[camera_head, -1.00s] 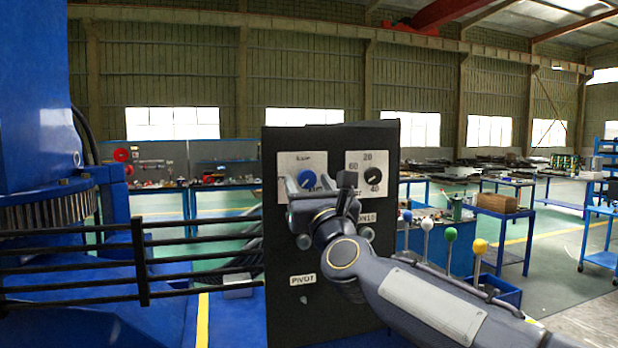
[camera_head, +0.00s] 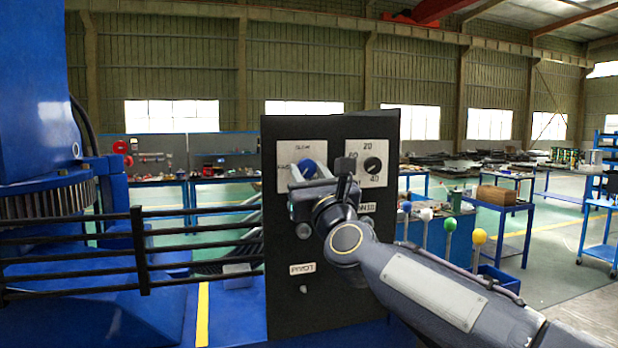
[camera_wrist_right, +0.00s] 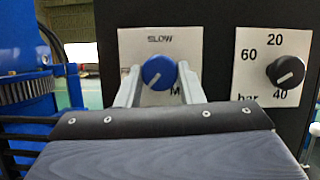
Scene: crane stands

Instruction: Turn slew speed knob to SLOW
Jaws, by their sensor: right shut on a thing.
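The blue slew speed knob (camera_wrist_right: 159,73) sits on a white plate marked SLOW (camera_wrist_right: 160,40) at the top, on the black control panel (camera_head: 283,235). It also shows partly in the head view (camera_head: 309,167), behind my gripper. Its white line points down and to the left, away from SLOW. An M shows at the plate's lower right; the rest of that label is hidden by a finger. My right gripper (camera_wrist_right: 158,76) has one finger on each side of the knob and is shut on it. It also shows in the head view (camera_head: 310,183). My left gripper is out of view.
A black pressure knob (camera_wrist_right: 286,72) marked 20, 40, 60 and bar is right of the blue knob. A PIVOT label (camera_head: 302,268) is lower on the panel. Levers with coloured balls (camera_head: 450,224) stand at the right. Black railings (camera_head: 70,238) run at the left.

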